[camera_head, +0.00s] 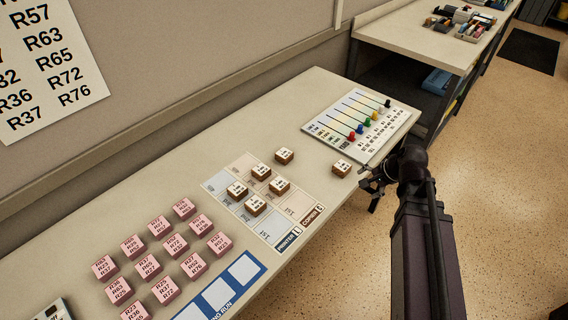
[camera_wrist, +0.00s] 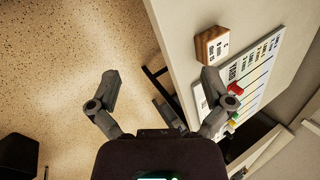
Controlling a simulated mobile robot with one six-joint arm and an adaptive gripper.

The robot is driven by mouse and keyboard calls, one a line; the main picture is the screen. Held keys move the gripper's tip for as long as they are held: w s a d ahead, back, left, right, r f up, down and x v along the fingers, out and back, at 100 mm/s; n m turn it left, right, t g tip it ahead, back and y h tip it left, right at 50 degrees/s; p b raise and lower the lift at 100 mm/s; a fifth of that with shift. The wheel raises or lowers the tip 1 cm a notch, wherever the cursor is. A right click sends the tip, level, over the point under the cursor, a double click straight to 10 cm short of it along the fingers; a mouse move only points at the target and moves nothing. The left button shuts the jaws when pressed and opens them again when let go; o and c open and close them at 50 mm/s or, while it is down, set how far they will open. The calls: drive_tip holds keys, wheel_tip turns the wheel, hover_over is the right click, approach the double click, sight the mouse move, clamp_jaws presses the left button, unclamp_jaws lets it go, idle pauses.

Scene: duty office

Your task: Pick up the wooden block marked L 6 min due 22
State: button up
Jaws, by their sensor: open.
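A wooden block with a white marked top (camera_head: 341,167) stands alone near the table's front edge. It also shows in the wrist view (camera_wrist: 211,46), beyond my right finger; its small lettering is not surely readable. Another wooden block (camera_head: 284,155) sits farther back, and several more (camera_head: 254,205) sit on the printer and copier mat (camera_head: 227,183); their markings are too small to read. My gripper (camera_head: 372,184) is at the front edge, just right of the lone block. In the wrist view my gripper (camera_wrist: 160,76) is open, with nothing between its fingers.
A board with coloured sliders (camera_head: 336,140) lies behind and right of the lone block. Several pink blocks (camera_head: 165,290) and a blue-framed card (camera_head: 246,267) are at the left. A second table (camera_head: 405,36) stands at the back. Bare tabletop surrounds the lone block.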

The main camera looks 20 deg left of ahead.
sight(285, 153)
drive_tip(key=w+a+m+y+b, duration=0.1)
drive_tip(key=a+m, duration=0.1)
drive_tip(key=a, duration=0.1)
drive_tip(key=w+a+f+m+y+b, duration=0.1)
drive_tip(key=a+m+b, duration=0.1)
drive_tip(key=a, duration=0.2)
drive_tip(key=w+a+f+m+t+y+b, duration=0.1)
drive_tip(key=a+m+b, duration=0.1)
drive_tip(key=a, duration=0.1)
drive_tip(key=shift+w+a+f+m+y, duration=0.2)
drive_tip(key=shift+w+a+m+y, duration=0.1)
drive_tip(key=shift+y, duration=0.1)
drive_tip(key=a+m+y+b, duration=0.1)
drive_tip(key=a+m, duration=0.1)
drive_tip(key=w+a+m+y+b, duration=0.1)
drive_tip(key=a+m+b, duration=0.1)
drive_tip(key=a, duration=0.1)
drive_tip(key=w+a+m+t+y+b, duration=0.1)
drive_tip(key=a+m, duration=0.2)
drive_tip(key=shift+r+b, duration=0.15)
drive_tip(key=shift+b, duration=0.2)
drive_tip(key=shift+w+a+r+m+y, duration=0.15)
drive_tip(key=shift+a+r+m+y, duration=0.05)
drive_tip(key=shift+a+m+y, duration=0.2)
drive_tip(key=shift+b+x, duration=1.8)
drive_tip(key=shift+x, duration=2.45)
drive_tip(key=shift+w+d, duration=0.1)
drive_tip(key=shift+w, duration=0.05)
